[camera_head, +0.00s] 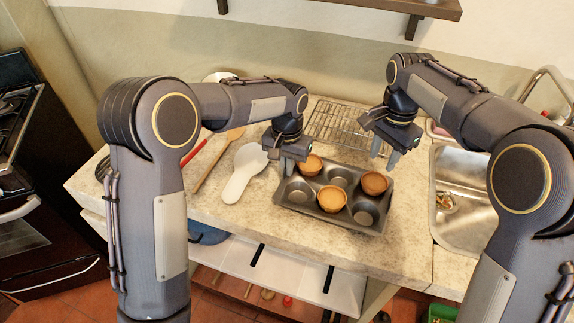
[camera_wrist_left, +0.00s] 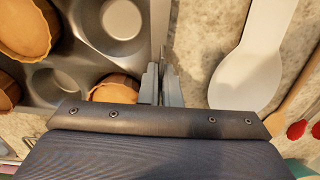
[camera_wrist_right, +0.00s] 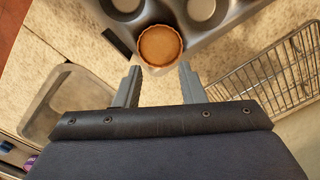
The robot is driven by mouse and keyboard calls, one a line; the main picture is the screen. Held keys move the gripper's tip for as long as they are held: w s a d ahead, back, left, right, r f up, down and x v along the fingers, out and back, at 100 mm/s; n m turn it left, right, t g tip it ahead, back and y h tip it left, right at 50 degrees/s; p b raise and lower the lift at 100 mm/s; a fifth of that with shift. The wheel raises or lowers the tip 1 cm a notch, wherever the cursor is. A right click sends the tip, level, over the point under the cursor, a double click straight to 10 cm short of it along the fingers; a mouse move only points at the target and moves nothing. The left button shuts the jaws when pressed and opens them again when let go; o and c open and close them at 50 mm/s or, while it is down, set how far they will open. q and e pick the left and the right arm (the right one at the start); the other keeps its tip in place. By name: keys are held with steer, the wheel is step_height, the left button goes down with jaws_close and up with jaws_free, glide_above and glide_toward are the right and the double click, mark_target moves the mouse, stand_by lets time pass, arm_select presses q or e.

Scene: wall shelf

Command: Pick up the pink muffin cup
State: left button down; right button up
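A dark muffin tin (camera_head: 293,207) on the counter holds three brown-orange muffins in cups: one at back left (camera_head: 312,164), one at front middle (camera_head: 332,199), one at right (camera_head: 373,183). No cup looks clearly pink; the right one has a reddish-brown side. My right gripper (camera_head: 385,154) is open and empty, above and behind the right muffin. In the right wrist view this muffin (camera_wrist_right: 160,45) lies just beyond the gap between the fingertips (camera_wrist_right: 158,82). My left gripper (camera_head: 288,166) hovers by the tin's left edge, its fingers (camera_wrist_left: 161,85) together with nothing visible between them.
A white spoon rest (camera_head: 244,171) and a wooden utensil (camera_head: 217,160) lie left of the tin. A wire cooling rack (camera_head: 337,124) lies behind it. A metal sink (camera_head: 458,170) is at right. The counter in front of the tin is clear.

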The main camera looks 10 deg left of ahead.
mark_target(375, 181)
steer(key=shift+o, duration=0.8)
steer(key=o, duration=0.6)
steer(key=r+m, duration=0.2)
steer(key=r, duration=0.1)
steer(key=shift+s, duration=0.2)
steer(key=shift+c, duration=0.2)
steer(key=shift+m, duration=0.4)
steer(key=f, duration=1.1)
steer(key=shift+w+f, duration=0.2)
steer(key=shift+f, duration=0.1)
